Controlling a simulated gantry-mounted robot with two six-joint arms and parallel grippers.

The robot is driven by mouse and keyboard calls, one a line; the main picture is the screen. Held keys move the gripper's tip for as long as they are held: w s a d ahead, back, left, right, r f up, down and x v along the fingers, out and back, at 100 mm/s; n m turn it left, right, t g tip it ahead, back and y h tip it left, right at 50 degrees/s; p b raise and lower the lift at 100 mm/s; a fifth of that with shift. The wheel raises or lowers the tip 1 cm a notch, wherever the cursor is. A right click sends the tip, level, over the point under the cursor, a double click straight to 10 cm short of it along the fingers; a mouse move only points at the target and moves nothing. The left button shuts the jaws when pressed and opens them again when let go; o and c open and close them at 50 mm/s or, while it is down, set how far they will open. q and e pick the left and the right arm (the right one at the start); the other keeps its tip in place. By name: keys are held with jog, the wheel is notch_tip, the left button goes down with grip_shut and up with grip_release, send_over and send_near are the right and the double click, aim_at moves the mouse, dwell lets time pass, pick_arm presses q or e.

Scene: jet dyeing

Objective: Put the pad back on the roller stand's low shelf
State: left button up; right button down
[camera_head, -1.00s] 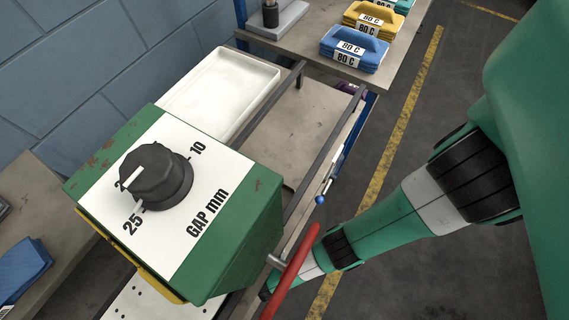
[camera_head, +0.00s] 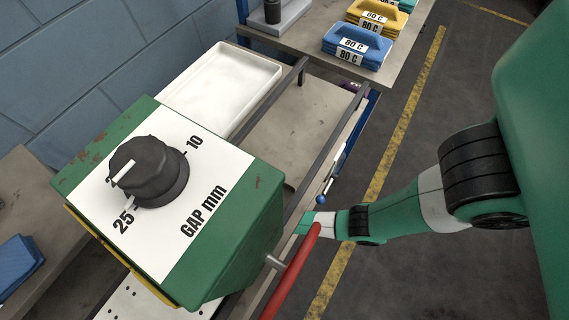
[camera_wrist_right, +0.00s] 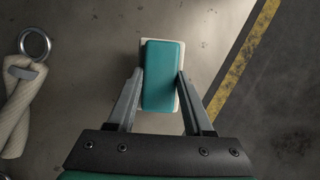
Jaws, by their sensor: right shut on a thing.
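In the right wrist view a block-shaped pad (camera_wrist_right: 163,75), teal on top with a cream layer showing at its edges, sits between the fingers of my right gripper (camera_wrist_right: 160,82). The gripper is shut on it. Grey floor shows around the pad; its height above the floor is unclear. In the head view my right arm reaches in from the right toward the rail-edged stand, and its gripper and the pad are hidden behind the stand's edge and red bar. A beige flat surface (camera_head: 312,112) lies beneath the stand's dark rails; I cannot tell whether it is the low shelf. My left gripper is not in view.
A green box with a gap knob (camera_head: 148,172) fills the front left. A red bar (camera_head: 292,270) sticks out beside it. A white tray (camera_head: 268,70) lies behind it. A cream rope with a metal ring (camera_wrist_right: 22,85) lies left.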

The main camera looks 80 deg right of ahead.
jog(key=shift+d, duration=0.55)
jog(key=f+b, duration=0.3)
jog(key=f, duration=0.1)
jog(key=shift+d+b, duration=0.25)
jog(key=shift+b, duration=0.15)
jog(key=shift+r, duration=0.25)
jog(key=shift+f, duration=0.15)
jog(key=shift+c, duration=1.5)
grip_release()
jog(key=p+v, duration=0.6)
jog(key=v, duration=0.2)
jog(key=shift+f, duration=0.1)
